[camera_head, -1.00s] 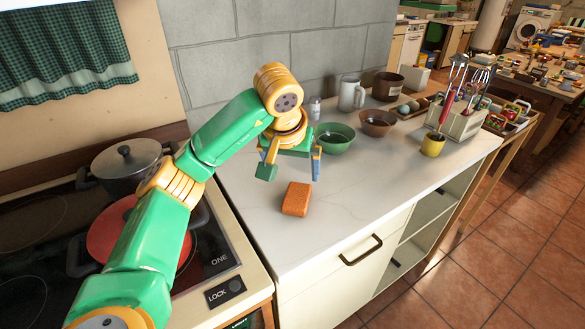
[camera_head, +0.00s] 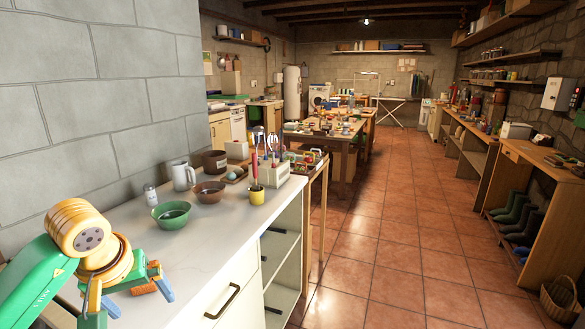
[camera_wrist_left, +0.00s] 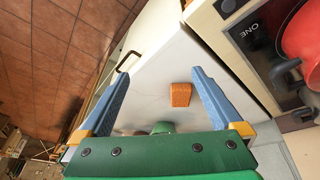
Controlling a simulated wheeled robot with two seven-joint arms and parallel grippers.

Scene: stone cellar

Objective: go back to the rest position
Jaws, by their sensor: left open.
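My left gripper (camera_head: 138,301) is at the bottom left of the head view, over the near end of the white counter. Its two blue fingers stand wide apart in the left wrist view (camera_wrist_left: 160,76), with nothing held between them. An orange-brown block like a sponge (camera_wrist_left: 180,95) lies on the counter top beyond the fingers. In the head view the block (camera_head: 144,288) is mostly hidden behind the gripper. My right gripper is in neither view.
A red pot (camera_wrist_left: 302,45) shows on the stove. The tiled floor (camera_head: 400,260) to the right is open.

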